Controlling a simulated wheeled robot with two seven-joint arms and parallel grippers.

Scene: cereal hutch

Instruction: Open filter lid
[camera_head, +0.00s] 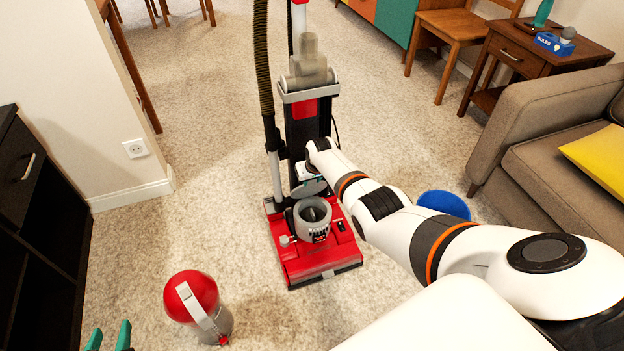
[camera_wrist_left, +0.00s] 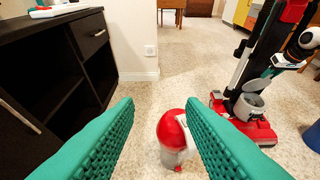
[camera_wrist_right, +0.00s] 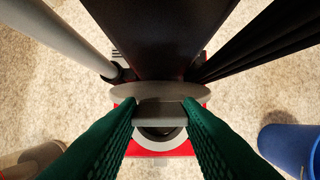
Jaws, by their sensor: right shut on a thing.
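A red and black upright vacuum cleaner (camera_head: 303,133) stands on the carpet. Its round grey filter housing (camera_head: 314,222) sits on the red base, and its top is uncovered in the head view. The grey filter lid (camera_head: 308,188) is tilted up behind the housing; it also shows raised in the left wrist view (camera_wrist_left: 256,85). My right gripper (camera_wrist_right: 160,112) is shut on the lid's grey tab, with the housing's opening below it. My left gripper (camera_wrist_left: 160,105) is open and empty, far from the vacuum, at the lower left of the head view.
A red-topped dust canister (camera_head: 191,296) stands on the carpet at lower left, beyond my left fingers. A blue round container (camera_head: 444,204) is right of the vacuum, partly behind my right arm. A black cabinet (camera_head: 45,200) is at left, a sofa (camera_head: 540,125) at right.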

